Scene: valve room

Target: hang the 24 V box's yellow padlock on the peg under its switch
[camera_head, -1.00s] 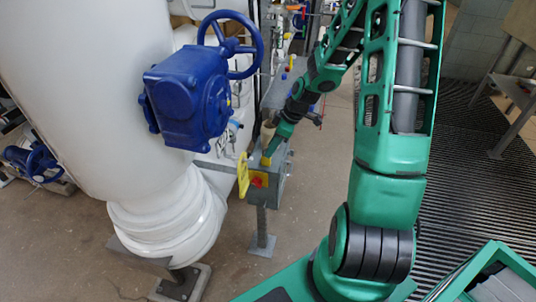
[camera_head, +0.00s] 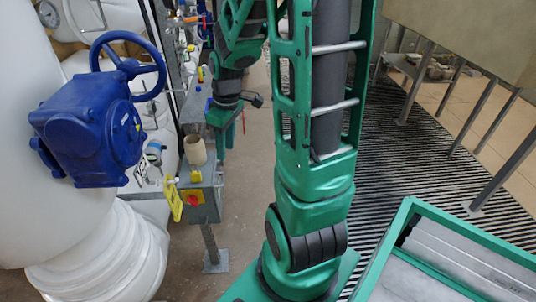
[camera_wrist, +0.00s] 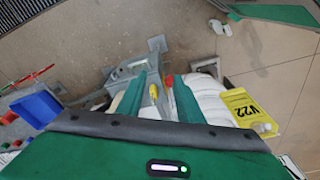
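The grey switch box (camera_head: 208,201) stands on a post left of my arm in the head view. Its front has a yellow panel with a red switch (camera_head: 193,200). In the head view, my gripper (camera_head: 224,138) is above and right of the box.
A beige cup (camera_head: 195,150) is at the box's top. A blue valve gearbox (camera_head: 88,128) with a handwheel and white pipes fill the left. Grated floor (camera_head: 400,150) lies right of my arm.

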